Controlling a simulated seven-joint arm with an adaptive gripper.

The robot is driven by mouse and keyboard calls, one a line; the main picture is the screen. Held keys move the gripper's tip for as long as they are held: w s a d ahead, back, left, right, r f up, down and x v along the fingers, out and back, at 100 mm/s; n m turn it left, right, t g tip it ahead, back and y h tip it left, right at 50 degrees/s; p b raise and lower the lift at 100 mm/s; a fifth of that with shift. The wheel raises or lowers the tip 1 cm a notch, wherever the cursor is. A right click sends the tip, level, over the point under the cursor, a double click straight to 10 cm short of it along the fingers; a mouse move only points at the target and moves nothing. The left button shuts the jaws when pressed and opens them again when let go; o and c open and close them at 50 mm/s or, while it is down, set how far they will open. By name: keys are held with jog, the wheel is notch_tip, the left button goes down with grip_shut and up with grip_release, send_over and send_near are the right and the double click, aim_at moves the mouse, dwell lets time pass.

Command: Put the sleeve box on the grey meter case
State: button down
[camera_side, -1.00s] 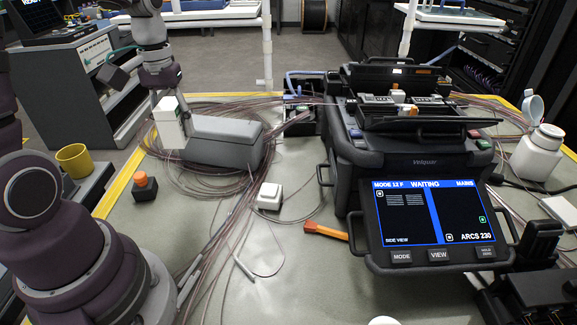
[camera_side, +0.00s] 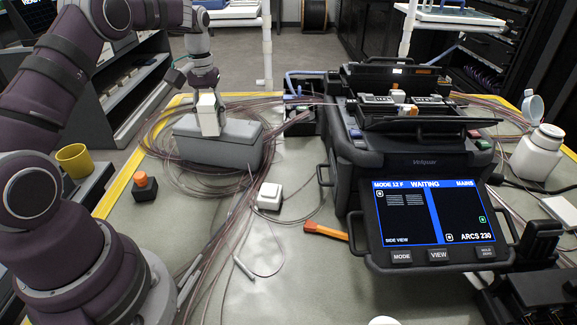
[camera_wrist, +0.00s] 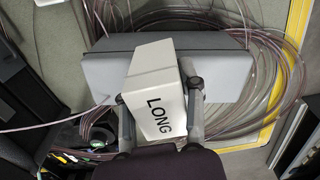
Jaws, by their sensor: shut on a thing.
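The sleeve box is a white box (camera_side: 209,114) held upright in my gripper (camera_side: 204,88). In the wrist view the white box (camera_wrist: 152,86) shows the word LONG, and my gripper (camera_wrist: 158,104) is shut on its sides. The grey meter case (camera_side: 226,145) lies on the bench among coiled fibres. The box is over the left-middle part of the case in the side view. In the wrist view the grey case (camera_wrist: 222,72) spans behind and beneath the box. I cannot tell whether the box's bottom touches the case top.
Coiled fibres (camera_side: 160,130) surround the case. The black splicer (camera_side: 415,160) stands to the right. A small white block (camera_side: 269,196), an orange-handled tool (camera_side: 325,230) and an orange-topped black block (camera_side: 144,186) lie nearer. A yellow mug (camera_side: 74,160) is at the left.

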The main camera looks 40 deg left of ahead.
aim_at(208, 99)
jog(key=shift+f, duration=0.1)
jog(key=c, duration=0.7)
grip_release()
notch_tip(208, 99, up, 8)
jog(key=shift+f, duration=0.1)
jog(key=s+d+r+m+t, duration=0.2)
jog(key=s+d+r+m, duration=0.2)
jog(key=d+r, duration=0.45)
jog(key=s+d+f+m+t, duration=0.1)
jog(key=s+d+f, duration=0.1)
jog(key=s+d, duration=0.1)
jog(key=s+d+f+m+t, duration=0.1)
jog(key=s+d+f+m, duration=0.1)
jog(key=s+d, duration=0.1)
jog(key=s+d+f+m+t, duration=0.1)
jog(key=s+d+m, duration=0.1)
jog(key=s, duration=0.1)
jog(key=shift+s+d+f+t, duration=0.25)
jog(key=shift+d+f+t, duration=0.05)
jog(key=shift+d+f, duration=0.1)
